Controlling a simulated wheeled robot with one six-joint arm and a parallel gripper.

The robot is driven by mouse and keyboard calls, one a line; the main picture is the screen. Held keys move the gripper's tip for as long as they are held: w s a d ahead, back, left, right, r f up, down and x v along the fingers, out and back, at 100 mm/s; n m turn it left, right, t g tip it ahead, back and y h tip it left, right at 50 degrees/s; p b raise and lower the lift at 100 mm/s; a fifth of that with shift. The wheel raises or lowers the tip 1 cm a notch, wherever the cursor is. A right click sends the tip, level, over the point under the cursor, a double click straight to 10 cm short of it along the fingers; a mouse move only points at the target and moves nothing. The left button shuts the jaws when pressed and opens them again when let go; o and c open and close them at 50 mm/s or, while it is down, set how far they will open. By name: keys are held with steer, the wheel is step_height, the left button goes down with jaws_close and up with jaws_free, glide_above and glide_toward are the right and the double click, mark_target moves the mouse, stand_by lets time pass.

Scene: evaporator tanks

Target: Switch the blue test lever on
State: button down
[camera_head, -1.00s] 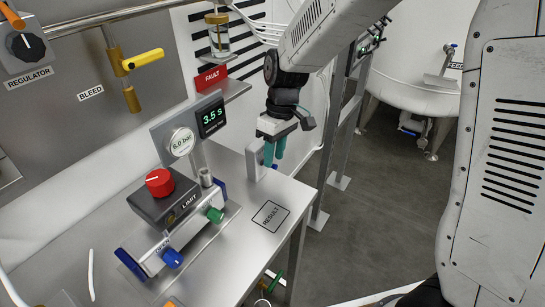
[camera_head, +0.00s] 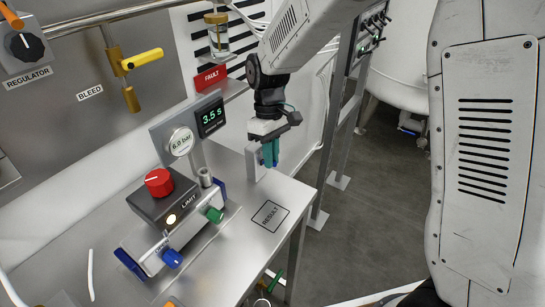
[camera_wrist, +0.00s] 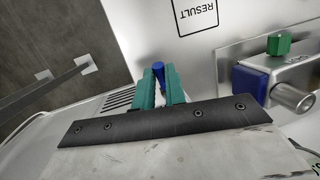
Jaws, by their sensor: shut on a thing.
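The blue test lever (camera_wrist: 158,70) shows in the wrist view as a blue rounded tip between the two teal fingers. My gripper (camera_wrist: 160,88) is shut on it. In the head view, my gripper (camera_head: 270,154) points down at the far right end of the steel bench, beside a small light-grey housing (camera_head: 254,163). The fingers hide most of the lever there, so its on or off position cannot be told.
A steel bench (camera_head: 235,262) has a RESULT square (camera_head: 270,215). To the left stand a LIMIT box (camera_head: 150,207) with a red knob and glowing lamp, a clamp with blue and green knobs (camera_head: 172,258), and a display (camera_head: 211,117) reading 3.5 s. A red FAULT sign (camera_head: 211,77) hangs behind.

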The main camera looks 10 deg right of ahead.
steer(key=shift+w+a+r+g+h, duration=0.2)
steer(key=shift+w+a+g+h, duration=0.05)
steer(key=shift+g+h, duration=0.55)
steer(key=c, duration=1.5)
jaws_free()
steer(key=shift+o, duration=0.2)
steer(key=v, duration=0.8)
steer(key=shift+f, duration=0.1)
